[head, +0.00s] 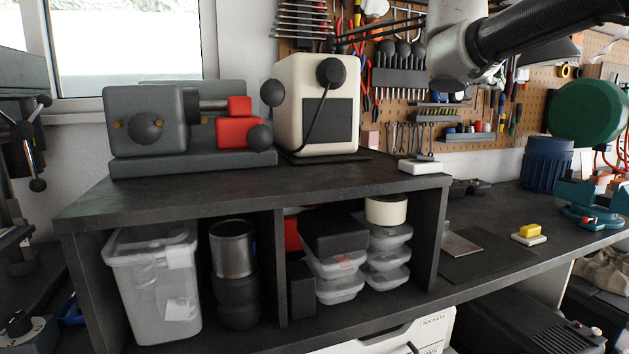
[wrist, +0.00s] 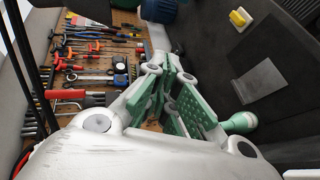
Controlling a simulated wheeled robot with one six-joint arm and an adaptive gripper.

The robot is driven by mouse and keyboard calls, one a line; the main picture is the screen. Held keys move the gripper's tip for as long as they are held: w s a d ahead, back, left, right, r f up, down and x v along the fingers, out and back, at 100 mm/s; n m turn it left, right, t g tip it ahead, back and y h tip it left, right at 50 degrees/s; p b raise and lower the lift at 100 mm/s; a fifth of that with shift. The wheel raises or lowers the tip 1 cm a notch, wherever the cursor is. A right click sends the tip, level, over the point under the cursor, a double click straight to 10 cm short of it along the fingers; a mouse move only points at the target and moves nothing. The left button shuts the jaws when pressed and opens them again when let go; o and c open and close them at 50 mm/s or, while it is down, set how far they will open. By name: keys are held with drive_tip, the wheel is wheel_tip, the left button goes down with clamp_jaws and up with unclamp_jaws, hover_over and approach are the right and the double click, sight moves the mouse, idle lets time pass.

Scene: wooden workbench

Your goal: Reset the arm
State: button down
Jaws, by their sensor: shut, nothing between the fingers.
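My gripper (wrist: 170,72) shows in the wrist view, with pale green pads on white finger links. Its fingers are shut with nothing held between them. It is in the air, with the pegboard wall and the bench behind it. In the head view, my arm reaches in from the upper right, with its white wrist part (head: 455,50) in front of the pegboard. The fingers cannot be made out in the head view.
A dark shelf unit (head: 230,190) carries a grey machine (head: 145,125) and a cream machine (head: 290,105). To its right are a yellow block (head: 530,230), a blue bin (head: 546,165) and a green-topped tool (head: 588,112). Tools hang on the pegboard (head: 540,100).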

drive_tip(key=s+a+f+m+g+y, duration=0.1)
drive_tip(key=s+f+y, duration=0.4)
drive_tip(key=s+f, duration=0.7)
drive_tip(key=s+a+f+m+g+y, duration=0.1)
drive_tip(key=s+f+m+g+y, duration=0.3)
drive_tip(key=s+f, duration=0.8)
wheel_tip(320, 180, down, 4)
drive_tip(key=m+y, duration=0.1)
drive_tip(key=m, duration=0.1)
drive_tip(key=shift+a+f+m, duration=0.15)
drive_tip(key=shift+a+m, duration=0.15)
